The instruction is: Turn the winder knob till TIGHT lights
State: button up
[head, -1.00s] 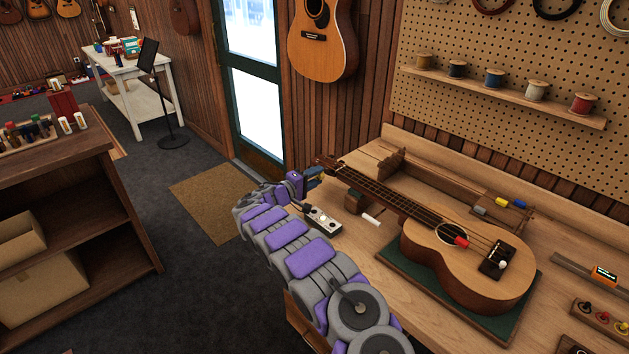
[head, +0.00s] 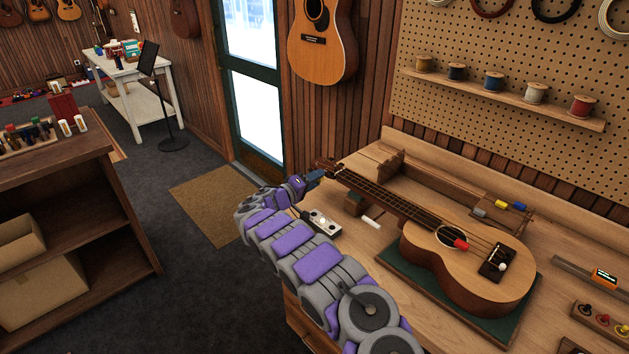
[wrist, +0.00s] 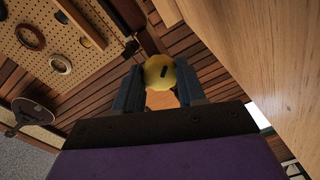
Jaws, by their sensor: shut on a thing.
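The ukulele (head: 465,262) lies face up on the bench, its neck reaching left to my gripper (head: 316,176). In the wrist view, my gripper (wrist: 160,88) is shut on a round yellow knob (wrist: 159,72) with a short dark slot in its face, which I take for the winder knob. The knob sits between the two dark fingertips. In the head view the knob is hidden by my gripper. A small pale box (head: 322,223) with dark round spots lies on the bench below my wrist. I cannot read a TIGHT label or see which light is lit.
A green mat (head: 400,262) lies under the ukulele body. A white cylinder (head: 371,222) lies beside the neck. Thread spools (head: 494,81) line a shelf above. Open floor (head: 200,275) lies left of the bench.

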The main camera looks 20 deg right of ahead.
jog(key=shift+f, duration=0.35)
jog(key=o, duration=0.7)
jog(key=shift+o, duration=0.4)
jog(key=shift+r, duration=0.2)
jog(key=shift+a, duration=0.1)
jog(key=p+v, duration=0.3)
jog(key=v, duration=1.4)
jog(key=shift+a, duration=0.2)
